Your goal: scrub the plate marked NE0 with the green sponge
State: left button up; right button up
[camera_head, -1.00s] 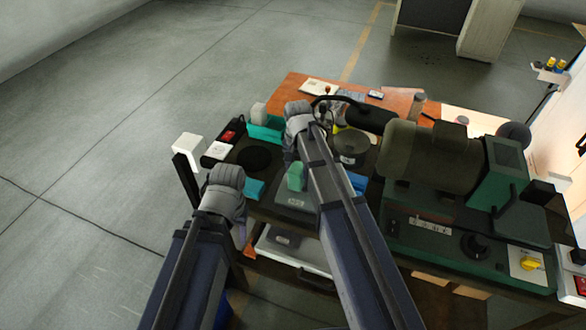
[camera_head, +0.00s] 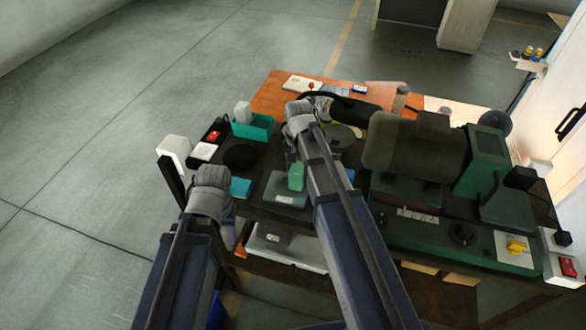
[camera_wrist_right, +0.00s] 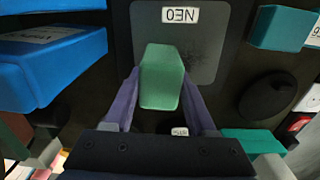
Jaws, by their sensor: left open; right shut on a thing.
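The grey plate marked NE0 (camera_head: 285,197) lies on the dark bench top; its label faces me. In the right wrist view the plate (camera_wrist_right: 205,62) shows its label upside down and dark speckling beside the sponge. My right gripper (camera_wrist_right: 162,80) is shut on the green sponge (camera_wrist_right: 162,65), with a purple finger on each side. The sponge (camera_head: 296,176) is over the plate's right part in the head view; I cannot tell whether it touches. My left gripper (camera_head: 213,182) is open and empty, left of the plate at the bench's front left; its fingers are mostly hidden.
A blue block (camera_head: 240,187) and a black disc (camera_head: 240,157) lie left of the plate. A teal holder (camera_head: 253,127) stands behind. A large green machine (camera_head: 455,215) fills the right. A white tray (camera_head: 290,255) with another grey plate (camera_head: 272,238) sits lower in front.

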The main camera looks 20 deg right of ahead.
jog(key=shift+s+d, duration=0.3)
jog(key=shift+d, duration=0.35)
jog(key=shift+s+d, duration=0.3)
jog(key=shift+d, duration=0.3)
jog(key=shift+s+a, duration=0.1)
jog(key=shift+s+a, duration=0.15)
jog(key=shift+s, duration=0.15)
jog(key=shift+w+a, duration=0.5)
jog(key=shift+a, duration=0.3)
jog(key=shift+w+a, duration=0.5)
jog(key=shift+a, duration=0.3)
jog(key=shift+a, duration=0.15)
jog(key=shift+w+a, duration=0.4)
jog(key=shift+a, duration=0.35)
jog(key=shift+w+a, duration=0.35)
jog(key=shift+a, duration=0.35)
